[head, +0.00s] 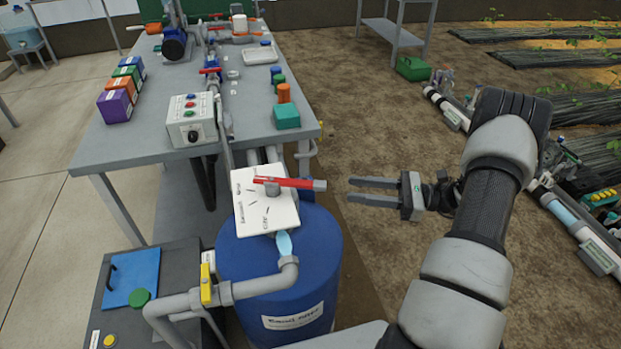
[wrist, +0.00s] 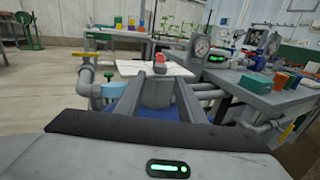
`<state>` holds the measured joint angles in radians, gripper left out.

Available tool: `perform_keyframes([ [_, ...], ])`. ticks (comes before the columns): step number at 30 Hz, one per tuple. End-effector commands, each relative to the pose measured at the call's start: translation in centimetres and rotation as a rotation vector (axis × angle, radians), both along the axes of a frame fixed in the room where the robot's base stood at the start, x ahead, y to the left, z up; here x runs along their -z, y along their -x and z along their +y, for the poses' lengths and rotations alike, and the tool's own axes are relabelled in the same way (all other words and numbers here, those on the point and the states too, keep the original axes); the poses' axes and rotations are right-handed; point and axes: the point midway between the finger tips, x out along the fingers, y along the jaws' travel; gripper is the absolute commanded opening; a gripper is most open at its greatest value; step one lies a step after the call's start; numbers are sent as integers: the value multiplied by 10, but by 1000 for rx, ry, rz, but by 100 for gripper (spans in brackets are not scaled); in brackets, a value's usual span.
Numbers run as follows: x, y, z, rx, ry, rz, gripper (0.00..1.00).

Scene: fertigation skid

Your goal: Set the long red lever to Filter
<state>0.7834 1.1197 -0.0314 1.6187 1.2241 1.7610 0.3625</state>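The long red lever (head: 290,183) sits on a white label plate (head: 262,212) above the blue drum (head: 270,262). It points right, its tip toward my gripper. Lettering is printed around the plate, too small to read surely. My gripper (head: 350,191) is open and empty, to the right of the lever's tip with a gap between them. In the wrist view the red lever end (wrist: 159,62) shows ahead, just beyond and between my two fingers (wrist: 158,85). The rest of the lever is hard to make out there.
Grey pipework with a yellow valve handle (head: 206,284) runs in front of the drum. A grey bench (head: 170,150) behind holds a control box (head: 195,118), a teal box (head: 287,116) and colored boxes. Open soil lies right of the drum.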

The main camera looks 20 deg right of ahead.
Motion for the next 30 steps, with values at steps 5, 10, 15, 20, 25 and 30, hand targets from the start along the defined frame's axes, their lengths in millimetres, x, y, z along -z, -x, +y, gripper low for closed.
perform_keyframes([
  [5, -1, -3, 5, -18, 15, 14, 36],
  [10, -1, -12, 29, -19, 14, 13, 36],
  [15, -1, -27, 64, -18, 13, 13, 36],
  [20, -1, -40, 97, -18, 13, 11, 36],
  [25, -1, -53, 128, -17, 13, 11, 36],
  [30, -1, -62, 149, -15, 14, 11, 36],
])
